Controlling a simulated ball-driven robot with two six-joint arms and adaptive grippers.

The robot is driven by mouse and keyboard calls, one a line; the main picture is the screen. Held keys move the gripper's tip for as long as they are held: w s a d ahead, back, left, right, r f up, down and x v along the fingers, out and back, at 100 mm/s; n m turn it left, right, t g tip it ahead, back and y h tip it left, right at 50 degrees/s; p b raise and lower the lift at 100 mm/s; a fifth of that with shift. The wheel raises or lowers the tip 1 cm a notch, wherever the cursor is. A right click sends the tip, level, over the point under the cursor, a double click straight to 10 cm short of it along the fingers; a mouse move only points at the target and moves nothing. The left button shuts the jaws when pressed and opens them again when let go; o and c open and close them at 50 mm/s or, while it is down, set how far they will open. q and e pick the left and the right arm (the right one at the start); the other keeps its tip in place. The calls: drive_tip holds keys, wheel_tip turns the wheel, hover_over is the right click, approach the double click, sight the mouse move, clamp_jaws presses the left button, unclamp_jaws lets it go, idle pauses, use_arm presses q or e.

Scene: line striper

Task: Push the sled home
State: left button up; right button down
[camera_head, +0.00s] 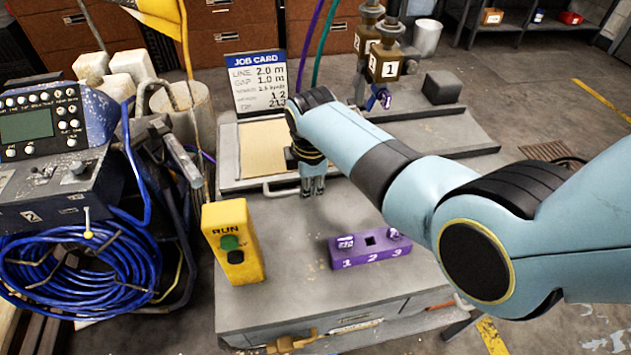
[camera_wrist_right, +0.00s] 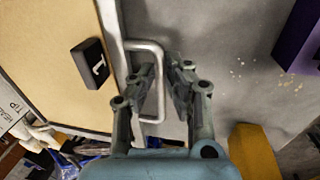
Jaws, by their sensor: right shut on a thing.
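The sled (camera_head: 262,150) is a flat grey-framed tray with a tan panel, at the back of the grey bench; its tan face also shows in the wrist view (camera_wrist_right: 55,45). A metal bar handle (camera_head: 268,190) sticks out from its near edge and shows in the wrist view (camera_wrist_right: 143,46). My right gripper (camera_head: 313,190) points down at this edge. In the wrist view its fingers (camera_wrist_right: 163,82) are closed around the outer bar of the handle. A black block marked 1 (camera_wrist_right: 93,63) lies on the tan panel near the handle. My left gripper is out of view.
A yellow RUN box (camera_head: 232,245) stands at the bench's left, and a purple block numbered 1 to 3 (camera_head: 370,250) sits in front. A job card (camera_head: 258,85) stands behind the sled. Brown canisters (camera_head: 383,62) rise behind my arm. Coiled blue hose (camera_head: 85,270) hangs left.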

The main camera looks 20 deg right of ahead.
drive_tip(key=shift+a, duration=0.2)
drive_tip(key=c, duration=1.4)
unclamp_jaws()
drive_tip(key=shift+w+a, duration=0.1)
drive_tip(key=shift+r, duration=0.1)
drive_tip(key=r, duration=0.3)
drive_tip(key=s+r, duration=0.1)
drive_tip(key=r, duration=0.3)
drive_tip(key=s+r, duration=0.1)
drive_tip(key=r, duration=0.3)
drive_tip(key=shift+s+a+r, duration=0.1)
drive_tip(key=shift+a+r, duration=0.1)
drive_tip(key=shift+r, duration=0.05)
drive_tip(key=shift+a, duration=0.1)
